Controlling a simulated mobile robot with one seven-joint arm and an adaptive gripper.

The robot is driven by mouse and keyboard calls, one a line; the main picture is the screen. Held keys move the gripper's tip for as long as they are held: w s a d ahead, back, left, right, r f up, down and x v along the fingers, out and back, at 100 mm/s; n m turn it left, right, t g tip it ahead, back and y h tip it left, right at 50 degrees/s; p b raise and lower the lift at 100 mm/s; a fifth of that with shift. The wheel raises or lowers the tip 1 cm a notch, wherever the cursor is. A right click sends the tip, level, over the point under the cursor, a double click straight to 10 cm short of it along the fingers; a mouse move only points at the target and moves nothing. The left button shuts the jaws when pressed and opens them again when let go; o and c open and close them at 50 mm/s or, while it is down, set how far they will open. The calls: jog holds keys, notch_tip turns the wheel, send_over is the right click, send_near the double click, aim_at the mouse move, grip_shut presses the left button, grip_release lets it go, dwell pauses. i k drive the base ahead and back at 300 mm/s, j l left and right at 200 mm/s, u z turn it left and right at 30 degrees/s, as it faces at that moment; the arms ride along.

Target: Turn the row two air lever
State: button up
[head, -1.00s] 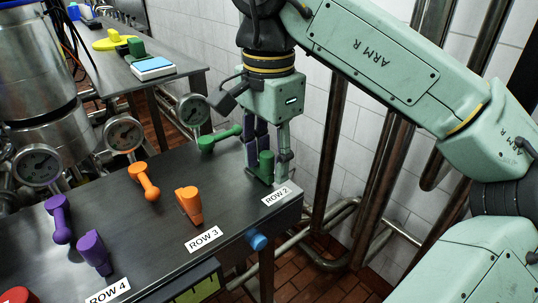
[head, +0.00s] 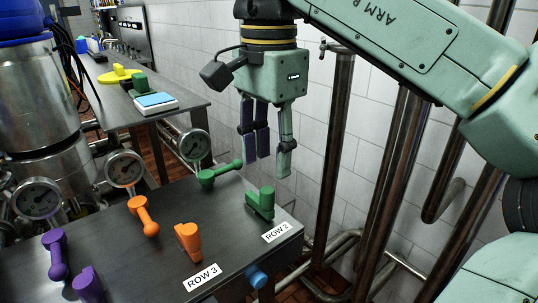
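The row two levers are green. One green lever (head: 261,204) stands at the right end of the grey bench top, just behind the white ROW 2 label (head: 276,232). The other green lever (head: 219,174) lies farther back and left, its arm pointing up and right in the head view. I cannot tell from any marking which of them is the air lever. My gripper (head: 269,164) is open and empty. Its fingers point down, above and behind the front green lever and apart from it.
Orange levers (head: 189,241) and (head: 144,216) and purple levers (head: 56,255) and (head: 88,285) stand to the left. Pressure gauges (head: 194,145) line the back edge. Pipes (head: 338,150) run along the white tiled wall on the right.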

aim_at(206, 177)
jog(key=k, duration=1)
